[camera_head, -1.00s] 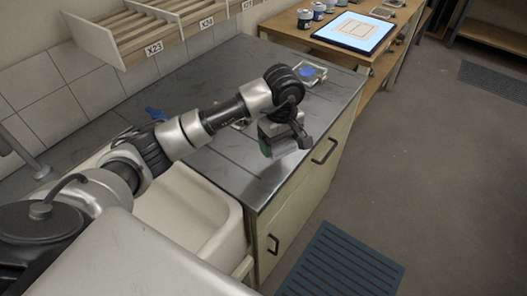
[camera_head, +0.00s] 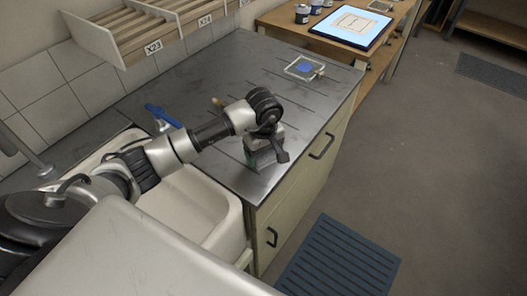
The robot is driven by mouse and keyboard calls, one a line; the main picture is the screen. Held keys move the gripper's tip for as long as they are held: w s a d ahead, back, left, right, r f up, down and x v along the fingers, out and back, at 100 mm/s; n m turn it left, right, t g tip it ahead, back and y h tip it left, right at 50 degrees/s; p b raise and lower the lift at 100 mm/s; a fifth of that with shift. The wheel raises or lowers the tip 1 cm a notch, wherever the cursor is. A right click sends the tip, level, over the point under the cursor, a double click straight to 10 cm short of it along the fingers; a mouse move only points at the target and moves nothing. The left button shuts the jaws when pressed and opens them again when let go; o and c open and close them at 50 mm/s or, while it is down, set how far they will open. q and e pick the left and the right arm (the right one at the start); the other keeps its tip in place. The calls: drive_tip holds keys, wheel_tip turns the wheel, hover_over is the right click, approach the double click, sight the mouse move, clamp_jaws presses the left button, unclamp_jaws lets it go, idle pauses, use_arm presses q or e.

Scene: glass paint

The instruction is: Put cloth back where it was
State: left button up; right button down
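My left gripper (camera_head: 264,164) is over the front part of the grey metal counter (camera_head: 205,85), close to its front edge, pointing down. Its fingers are dark and largely hidden by its own body, so I cannot tell whether it is open or shut. A small green patch shows at its left side; I cannot tell what it is. I cannot make out a cloth for certain. A small clear framed piece with a blue patch (camera_head: 305,68) lies on the counter's far right end. My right gripper is not in view.
A small brown item (camera_head: 217,102) lies behind my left arm. A lit panel (camera_head: 352,27) and jars (camera_head: 302,14) stand on the wooden bench beyond. The counter's middle is largely clear.

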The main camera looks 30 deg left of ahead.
use_arm(q)
drive_tip(key=o, duration=0.5)
drive_tip(key=shift+c, duration=0.2)
drive_tip(key=shift+r+p, duration=0.25)
drive_tip(key=shift+p, duration=0.05)
drive_tip(key=shift+r, duration=0.3)
wheel_tip(320, 180, up, 11)
drive_tip(key=b, duration=0.3)
drive_tip(key=shift+r, duration=0.15)
